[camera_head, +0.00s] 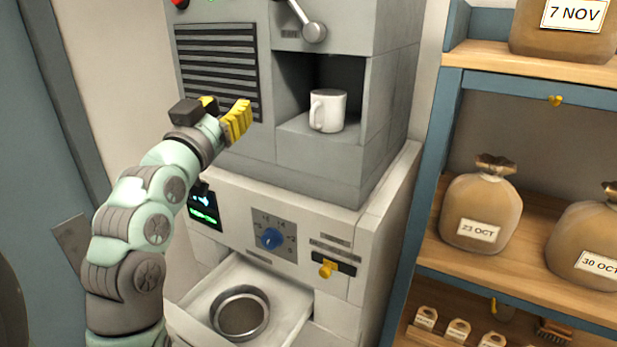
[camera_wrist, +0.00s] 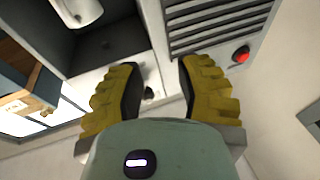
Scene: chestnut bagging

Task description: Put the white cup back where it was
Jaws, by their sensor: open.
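My gripper (camera_head: 240,120) is open and empty, with yellow fingers, in front of the machine's slatted vent, left of the recess and apart from the cup. In the wrist view both fingers (camera_wrist: 160,90) are spread with nothing between them.
Below the recess are a blue dial (camera_head: 270,238), a yellow-handled lever (camera_head: 327,269) and an open drawer (camera_head: 290,312) with a round metal dish (camera_head: 240,312). A shelf unit (camera_head: 428,180) at right holds tied bags, including one labelled 23 OCT (camera_head: 482,208). A lever knob (camera_head: 314,32) sticks out above the recess.

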